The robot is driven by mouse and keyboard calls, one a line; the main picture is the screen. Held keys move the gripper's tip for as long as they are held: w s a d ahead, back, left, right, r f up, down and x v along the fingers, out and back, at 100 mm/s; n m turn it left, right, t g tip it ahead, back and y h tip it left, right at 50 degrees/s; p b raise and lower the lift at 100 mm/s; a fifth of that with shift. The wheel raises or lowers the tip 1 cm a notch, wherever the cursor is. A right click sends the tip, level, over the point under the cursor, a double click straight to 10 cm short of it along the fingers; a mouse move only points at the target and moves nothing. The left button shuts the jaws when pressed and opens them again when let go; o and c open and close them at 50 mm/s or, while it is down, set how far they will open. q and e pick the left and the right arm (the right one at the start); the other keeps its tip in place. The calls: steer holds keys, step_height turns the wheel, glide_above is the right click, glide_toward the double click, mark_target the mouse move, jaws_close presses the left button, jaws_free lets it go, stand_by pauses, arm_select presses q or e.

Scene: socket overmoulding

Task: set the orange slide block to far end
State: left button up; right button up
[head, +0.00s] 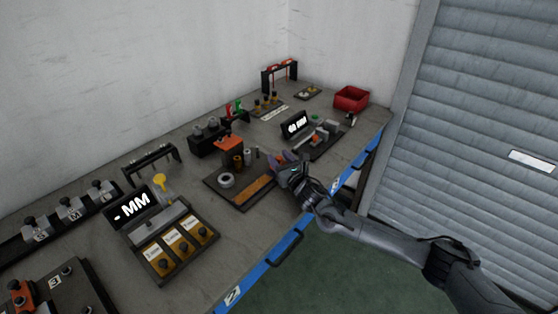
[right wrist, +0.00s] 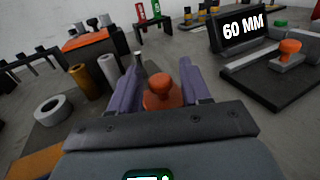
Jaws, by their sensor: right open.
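An orange block with a round knob (right wrist: 162,92) shows between the two purple fingers of my right gripper (right wrist: 160,82) in the right wrist view. The fingers are open on either side of it, and I cannot tell whether they touch it. In the head view my right gripper (head: 284,158) is over the right edge of a dark base plate (head: 215,189) and largely hides the block. A second orange knob (right wrist: 290,46) sits on a slide fixture beside the display reading 60 MM (right wrist: 243,29). My left gripper is not in view.
A gauge with a "- MM" display (head: 131,206) stands at left. A red bin (head: 351,98) is at the far end.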

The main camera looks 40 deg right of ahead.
steer(key=shift+w, duration=0.35)
jaws_close()
